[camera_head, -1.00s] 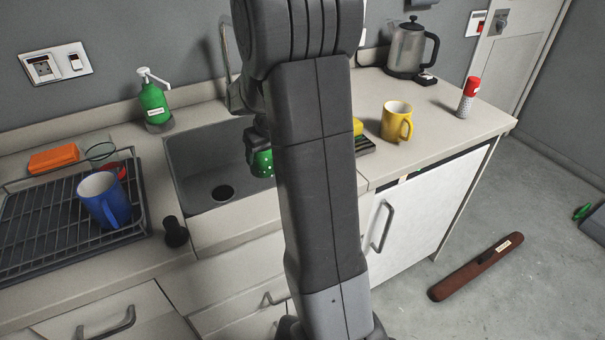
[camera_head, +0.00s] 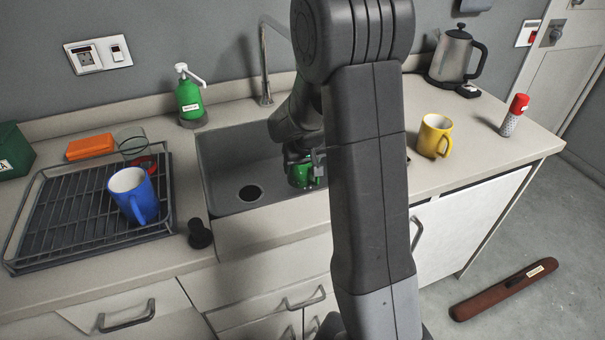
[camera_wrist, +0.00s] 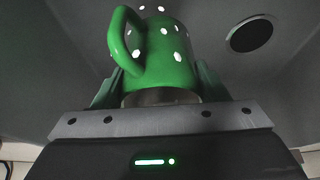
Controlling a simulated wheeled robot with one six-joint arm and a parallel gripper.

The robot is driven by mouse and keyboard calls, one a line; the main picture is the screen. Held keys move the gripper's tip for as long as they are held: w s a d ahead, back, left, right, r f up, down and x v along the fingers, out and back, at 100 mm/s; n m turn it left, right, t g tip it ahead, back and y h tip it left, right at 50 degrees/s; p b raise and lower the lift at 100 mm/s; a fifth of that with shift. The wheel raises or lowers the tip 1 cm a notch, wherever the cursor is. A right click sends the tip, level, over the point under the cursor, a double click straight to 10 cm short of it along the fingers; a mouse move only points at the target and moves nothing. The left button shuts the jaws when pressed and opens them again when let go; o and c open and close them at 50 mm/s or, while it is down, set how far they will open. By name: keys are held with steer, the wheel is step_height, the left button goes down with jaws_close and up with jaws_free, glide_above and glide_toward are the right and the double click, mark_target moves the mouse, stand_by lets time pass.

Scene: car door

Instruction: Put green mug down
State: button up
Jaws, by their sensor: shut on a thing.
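The green mug (camera_head: 306,175) with white dots is at the right part of the sink (camera_head: 240,195), partly hidden behind my arm. In the wrist view the mug (camera_wrist: 168,62) fills the space between my fingers, its handle at the left. My gripper (camera_head: 306,160) is shut on the mug and holds it over the sink basin. The sink floor and the dark drain (camera_wrist: 251,35) show beyond the mug. I cannot tell how far the mug is above the sink floor.
A wire dish rack (camera_head: 75,215) with a blue mug (camera_head: 133,195) stands left of the sink. A green soap bottle (camera_head: 190,100) and tap (camera_head: 264,60) are behind it. A yellow mug (camera_head: 433,136), kettle (camera_head: 455,60) and red-topped shaker (camera_head: 513,115) stand on the right counter.

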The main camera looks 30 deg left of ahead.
mark_target(301, 173)
steer(key=shift+f, duration=1.7)
steer(key=shift+f, duration=0.2)
steer(key=o, duration=1.3)
steer(key=shift+r, duration=0.45)
steer(key=v, duration=1.1)
steer(key=shift+s+d+r, duration=0.1)
steer(key=shift+r, duration=0.15)
